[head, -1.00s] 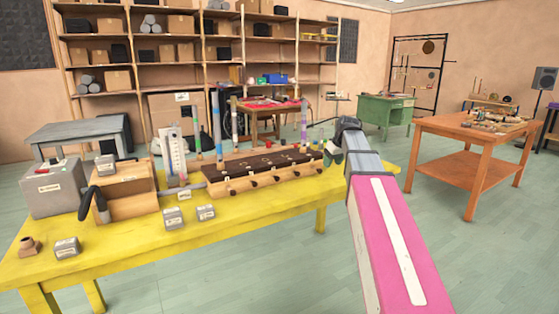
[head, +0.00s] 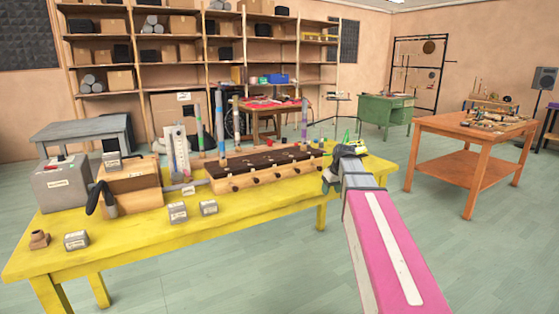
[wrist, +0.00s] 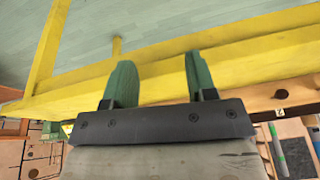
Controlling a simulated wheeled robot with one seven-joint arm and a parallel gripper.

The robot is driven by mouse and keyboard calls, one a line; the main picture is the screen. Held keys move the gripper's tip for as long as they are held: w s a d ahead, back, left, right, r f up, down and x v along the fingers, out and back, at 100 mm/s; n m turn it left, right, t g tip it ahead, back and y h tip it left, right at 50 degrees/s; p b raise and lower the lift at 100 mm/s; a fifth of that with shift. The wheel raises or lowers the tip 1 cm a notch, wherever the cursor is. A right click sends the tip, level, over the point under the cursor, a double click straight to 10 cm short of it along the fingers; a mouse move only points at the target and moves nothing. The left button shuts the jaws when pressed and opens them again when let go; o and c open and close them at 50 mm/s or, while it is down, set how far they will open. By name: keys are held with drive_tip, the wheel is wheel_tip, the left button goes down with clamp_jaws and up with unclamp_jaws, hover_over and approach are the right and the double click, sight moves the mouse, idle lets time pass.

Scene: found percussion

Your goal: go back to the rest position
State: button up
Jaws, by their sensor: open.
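My gripper (head: 332,172) is at the end of my pink-and-grey arm, by the right end of the yellow table (head: 240,222). In the wrist view my gripper (wrist: 155,80) shows two green fingers spread apart with nothing between them. Beyond the fingers the wrist view shows the yellow table edge (wrist: 230,62) and the floor. A long wooden box with a dark top (head: 265,165) stands on the table, left of my gripper. In the head view the fingertips are small and partly hidden by the wrist.
On the table's left stand a grey box (head: 62,187), an open wooden box (head: 135,190) and several small grey blocks (head: 178,211). A wooden table (head: 470,137) stands at the right, a green desk (head: 388,113) behind. The floor between (head: 420,215) is clear.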

drive_tip(key=s+a+f+m+g+h, duration=0.1)
drive_tip(key=s+a+f+m+g, duration=0.1)
drive_tip(key=s+f, duration=2)
wheel_tip(320, 180, down, 2)
drive_tip(key=shift+f+m+g+h, duration=0.15)
drive_tip(key=shift+m+g+h, duration=0.3)
drive_tip(key=shift+m, duration=0.75)
